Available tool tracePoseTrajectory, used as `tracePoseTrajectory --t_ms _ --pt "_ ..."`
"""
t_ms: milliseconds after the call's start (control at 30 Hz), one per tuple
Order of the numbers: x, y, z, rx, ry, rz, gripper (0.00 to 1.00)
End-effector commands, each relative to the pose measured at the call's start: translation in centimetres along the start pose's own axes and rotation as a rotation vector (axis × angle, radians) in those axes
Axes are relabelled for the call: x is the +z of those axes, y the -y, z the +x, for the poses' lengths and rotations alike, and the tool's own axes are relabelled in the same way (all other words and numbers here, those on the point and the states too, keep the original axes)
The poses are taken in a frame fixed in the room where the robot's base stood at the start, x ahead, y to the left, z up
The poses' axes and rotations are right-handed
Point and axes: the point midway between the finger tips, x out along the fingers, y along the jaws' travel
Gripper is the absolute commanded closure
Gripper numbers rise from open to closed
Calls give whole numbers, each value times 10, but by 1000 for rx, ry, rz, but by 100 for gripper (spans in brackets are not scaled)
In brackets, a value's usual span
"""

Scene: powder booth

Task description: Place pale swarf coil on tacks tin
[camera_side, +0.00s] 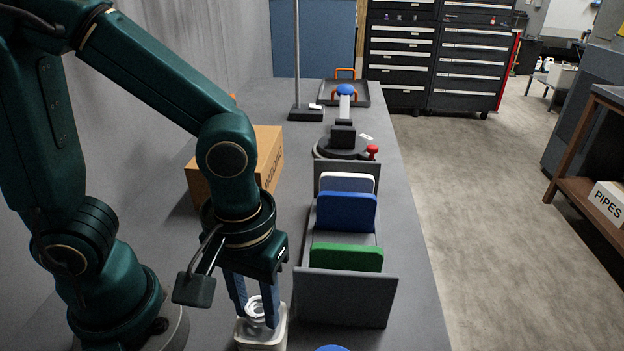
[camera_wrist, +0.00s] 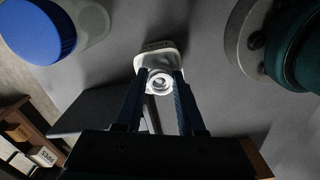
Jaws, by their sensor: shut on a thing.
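The pale swarf coil (camera_side: 255,306) is a small whitish ring of curled metal. My gripper (camera_side: 256,316) is shut on it, with one blue finger on each side. The coil also shows between the fingertips in the wrist view (camera_wrist: 159,82). A pale, rounded-corner tin (camera_side: 262,341) is at and below the fingertips in the side view; its rim and side also show just beyond the coil in the wrist view (camera_wrist: 153,58). I take it for the tacks tin, but its label is not readable. I cannot tell whether the coil touches it.
A grey rack (camera_side: 346,300) with blue, green and white panels stands close to the right of my gripper. A cardboard box (camera_side: 268,158) stands behind. A blue-topped round container (camera_wrist: 85,18) is near the tin. The bench's right edge is beyond the rack.

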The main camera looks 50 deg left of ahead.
Motion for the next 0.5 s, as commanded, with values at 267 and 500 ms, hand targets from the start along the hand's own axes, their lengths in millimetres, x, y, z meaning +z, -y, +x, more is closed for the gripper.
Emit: tracePoseTrajectory --t_ms 267,500 --pt "0 0 3 -2 1 0 100" --pt "0 0 3 0 0 0 32"
